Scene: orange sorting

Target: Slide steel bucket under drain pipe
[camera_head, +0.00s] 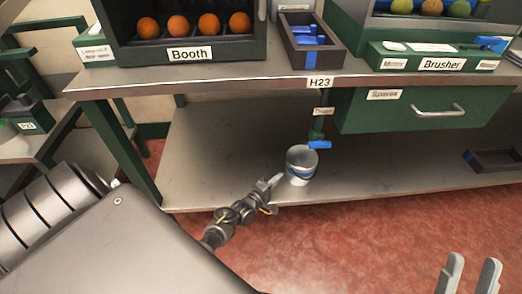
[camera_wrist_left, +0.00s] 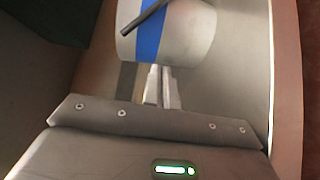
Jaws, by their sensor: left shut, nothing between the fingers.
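The steel bucket (camera_head: 301,167), grey with a blue band, stands on the lower shelf below the table. In the left wrist view the bucket (camera_wrist_left: 190,32) shows at the top, with a dark rod across it. The green drain pipe (camera_head: 318,126) with a blue valve handle (camera_head: 320,145) hangs from the table, just behind and right of the bucket's rim. My left gripper (camera_head: 272,183) is shut and empty, at the bucket's near left side. Its fingers (camera_wrist_left: 162,86) point at the bucket's wall; I cannot tell if they touch. My right gripper (camera_head: 469,276) is open and empty at the lower right.
The lower shelf (camera_head: 220,150) is clear left of the bucket. A dark tray (camera_head: 490,163) lies on it far right. A green drawer (camera_head: 410,110) hangs right of the pipe. The table (camera_head: 220,75) above carries a booth with oranges, a tray of blue items and a brusher.

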